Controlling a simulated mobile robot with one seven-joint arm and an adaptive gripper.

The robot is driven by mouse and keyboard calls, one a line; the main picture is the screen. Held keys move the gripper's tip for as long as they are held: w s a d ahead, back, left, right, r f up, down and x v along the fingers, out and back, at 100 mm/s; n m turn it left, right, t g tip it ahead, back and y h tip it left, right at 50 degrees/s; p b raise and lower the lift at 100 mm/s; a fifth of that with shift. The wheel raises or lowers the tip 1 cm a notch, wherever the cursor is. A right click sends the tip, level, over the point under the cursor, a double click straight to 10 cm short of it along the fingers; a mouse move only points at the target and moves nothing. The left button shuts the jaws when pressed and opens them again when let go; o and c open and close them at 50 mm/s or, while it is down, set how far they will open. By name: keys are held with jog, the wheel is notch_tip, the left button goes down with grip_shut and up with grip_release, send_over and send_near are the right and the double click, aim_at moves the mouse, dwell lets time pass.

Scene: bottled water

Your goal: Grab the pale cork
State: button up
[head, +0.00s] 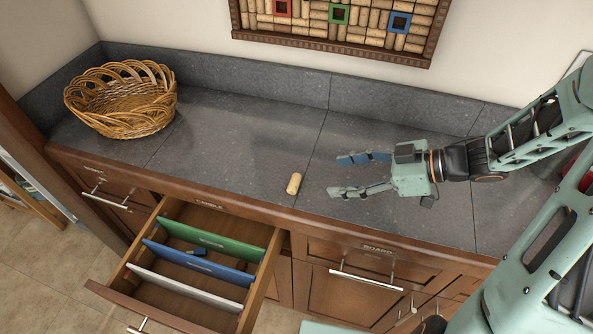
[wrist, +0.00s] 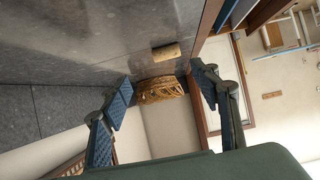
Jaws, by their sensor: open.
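The pale cork (head: 294,183) lies on the grey countertop near its front edge, above the right side of the open drawer. It also shows in the wrist view (wrist: 166,52), on the counter beyond the fingertips. My gripper (head: 347,175) is open and empty. Its fingers point left, a short way to the right of the cork and apart from it. In the wrist view the two fingers (wrist: 160,85) are spread wide, with nothing between their tips touching them.
A wicker basket (head: 122,98) stands at the back left of the counter. An open drawer (head: 268,262) with green, blue and white dividers juts out below the front edge. A framed cork board (head: 433,42) hangs on the wall. The counter between basket and cork is clear.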

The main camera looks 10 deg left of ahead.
aim_at(297, 182)
jog(key=x, duration=0.3)
jog(key=s+x, duration=0.1)
jog(key=shift+w+a+f, duration=0.1)
jog(key=shift+a, duration=0.3)
jog(key=shift+b+x, duration=0.55)
jog(key=shift+x, duration=2.5)
jog(key=shift+a, duration=0.1)
jog(key=shift+c, duration=0.3)
jog(key=c, duration=0.8)
